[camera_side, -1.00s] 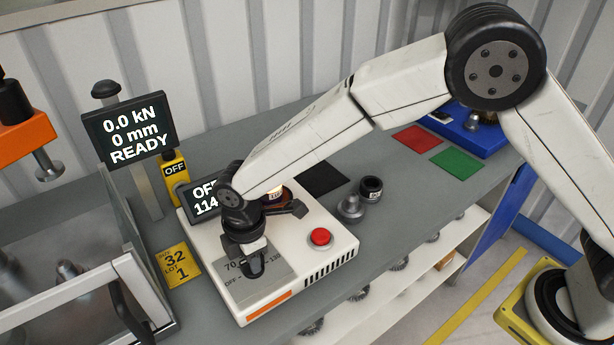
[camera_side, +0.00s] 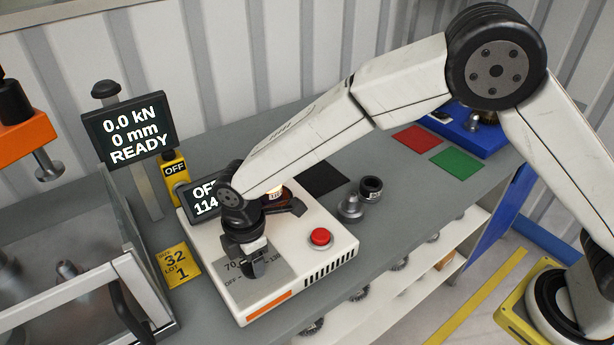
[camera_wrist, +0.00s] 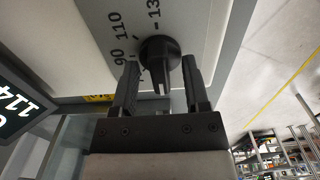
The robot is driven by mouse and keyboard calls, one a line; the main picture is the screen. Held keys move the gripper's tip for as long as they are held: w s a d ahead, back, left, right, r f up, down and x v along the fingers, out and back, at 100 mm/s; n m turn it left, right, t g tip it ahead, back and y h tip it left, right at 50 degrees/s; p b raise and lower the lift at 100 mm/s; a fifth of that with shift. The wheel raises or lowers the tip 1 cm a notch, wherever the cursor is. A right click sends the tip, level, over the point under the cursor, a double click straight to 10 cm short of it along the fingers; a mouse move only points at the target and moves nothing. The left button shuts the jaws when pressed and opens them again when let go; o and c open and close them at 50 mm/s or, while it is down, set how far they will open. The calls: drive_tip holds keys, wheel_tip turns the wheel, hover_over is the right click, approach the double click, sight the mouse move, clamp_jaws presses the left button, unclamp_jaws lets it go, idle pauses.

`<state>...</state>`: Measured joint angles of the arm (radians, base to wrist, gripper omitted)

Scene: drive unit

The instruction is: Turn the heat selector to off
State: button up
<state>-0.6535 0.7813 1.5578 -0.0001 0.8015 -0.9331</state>
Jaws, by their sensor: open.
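The heat selector (camera_wrist: 160,52) is a round black knob with a raised grip bar, on a grey scale plate (camera_wrist: 100,22) marked 90, 110 and 13-something in the wrist view. My gripper (camera_wrist: 160,68) is open, with one black finger on each side of the knob; I cannot tell whether either finger touches it. In the side view my gripper (camera_side: 252,268) points down at the front of the white heater unit (camera_side: 318,268), hiding the knob. The unit's display (camera_side: 205,197) is partly covered and shows "OF" and "114".
A red button (camera_side: 320,237) sits on the unit right of my gripper. A yellow box marked OFF (camera_side: 174,166) stands behind. A press display (camera_side: 128,130) reads READY. Grey metal parts (camera_side: 351,207) and a black ring (camera_side: 371,188) stand on the bench to the right.

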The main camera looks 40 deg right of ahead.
drive_tip(key=shift+r, duration=0.1)
drive_tip(key=shift+r, duration=3.85)
